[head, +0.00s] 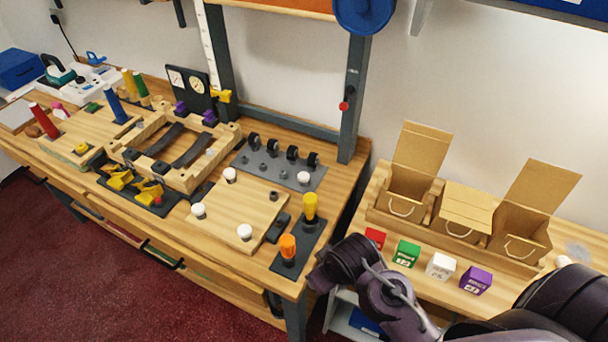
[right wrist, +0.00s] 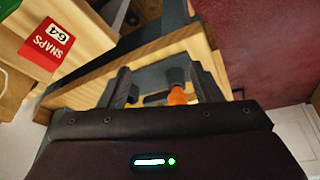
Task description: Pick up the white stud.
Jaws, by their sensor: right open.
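In the head view, three round white knob-like studs stand on the pale wooden board: a rear one (head: 230,175), a left one (head: 198,210) and a front one (head: 244,232). Another white round piece (head: 303,178) sits on the grey strip behind the board. I cannot tell which is the named stud. My right arm comes in from the right, its hand right of the board, near the counter's front corner. In the right wrist view my right gripper (right wrist: 162,80) is open and empty, with no white stud visible there. My left gripper is not in view.
An orange-topped tool (head: 288,246) and a yellow one (head: 310,206) stand in a dark holder beside the board; the orange one (right wrist: 177,96) shows between my fingers. Small boxes, including a red one (head: 375,238), stand before open cartons (head: 410,190) on the right counter.

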